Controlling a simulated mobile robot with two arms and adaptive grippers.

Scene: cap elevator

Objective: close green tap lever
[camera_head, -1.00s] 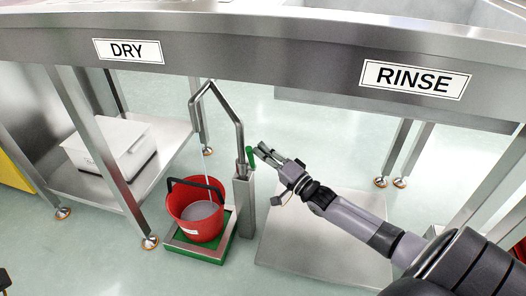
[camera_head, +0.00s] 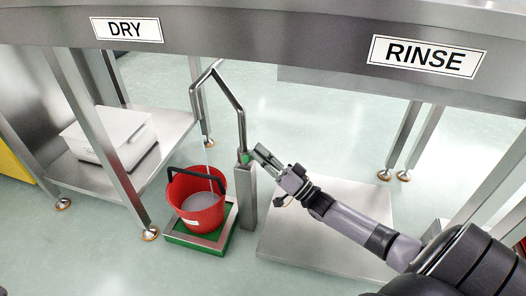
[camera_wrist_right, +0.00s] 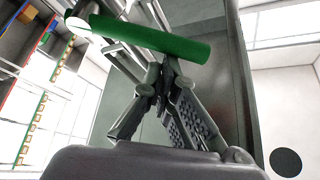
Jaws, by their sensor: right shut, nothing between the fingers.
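The green tap lever (camera_head: 245,158) sits on top of the square metal tap post (camera_head: 246,195). It also shows large in the right wrist view (camera_wrist_right: 150,40), as a green bar crossing in front of the fingers. My right gripper (camera_head: 259,152) is shut and empty, its fingertips right beside the lever on the right side. In the wrist view its fingers (camera_wrist_right: 162,75) meet close to the lever; I cannot tell if they touch. A bent metal spout (camera_head: 228,85) rises from the post, and a thin water stream falls from it into the red bucket (camera_head: 211,212). My left gripper is not in view.
The bucket stands on a green-edged tray (camera_head: 203,247) by the post. A low metal plate (camera_head: 300,235) lies under my right arm. A steel counter with DRY and RINSE signs (camera_head: 428,56) runs above. A white box (camera_head: 108,138) sits on the left shelf.

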